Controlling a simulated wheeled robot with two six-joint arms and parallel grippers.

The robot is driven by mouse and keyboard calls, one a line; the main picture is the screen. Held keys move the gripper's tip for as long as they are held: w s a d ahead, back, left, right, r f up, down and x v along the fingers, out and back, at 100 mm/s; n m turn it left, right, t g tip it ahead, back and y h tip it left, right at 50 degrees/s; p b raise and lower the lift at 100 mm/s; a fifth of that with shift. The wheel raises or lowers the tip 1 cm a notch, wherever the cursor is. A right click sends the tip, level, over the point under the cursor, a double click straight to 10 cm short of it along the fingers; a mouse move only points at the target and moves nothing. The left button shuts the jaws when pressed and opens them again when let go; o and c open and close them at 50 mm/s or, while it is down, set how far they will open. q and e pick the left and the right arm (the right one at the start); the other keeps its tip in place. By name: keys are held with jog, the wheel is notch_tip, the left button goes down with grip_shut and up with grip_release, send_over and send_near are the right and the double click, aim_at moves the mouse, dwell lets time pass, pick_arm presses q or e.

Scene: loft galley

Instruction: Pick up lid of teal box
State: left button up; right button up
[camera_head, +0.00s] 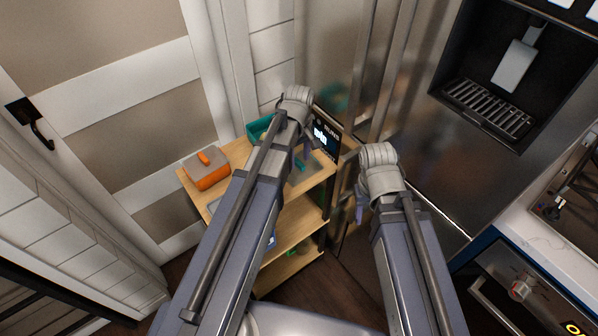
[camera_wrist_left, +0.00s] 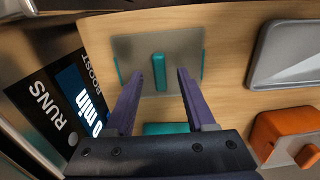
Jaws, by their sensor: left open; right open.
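The lid is a grey see-through panel with teal side edges and a teal bar handle. It lies on the wooden shelf top in the left wrist view (camera_wrist_left: 187,48), its handle (camera_wrist_left: 159,72) between my finger tips in the picture. In the head view the lid (camera_head: 319,166) is partly behind my left arm. The teal box (camera_head: 260,129) stands at the back of the shelf, partly hidden. My left gripper (camera_head: 307,142) is open above the lid; I cannot tell its exact height. Its fingers also show in the left wrist view (camera_wrist_left: 160,73). My right gripper (camera_head: 359,207) is open, right of the shelf.
An orange box (camera_head: 207,171) with a grey lid sits on the shelf's left. A metal appliance front (camera_head: 440,180) is to the right.

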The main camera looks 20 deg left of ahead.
pick_arm(q)
jog(key=shift+f, duration=0.55)
jog(key=shift+r, duration=0.1)
grip_shut()
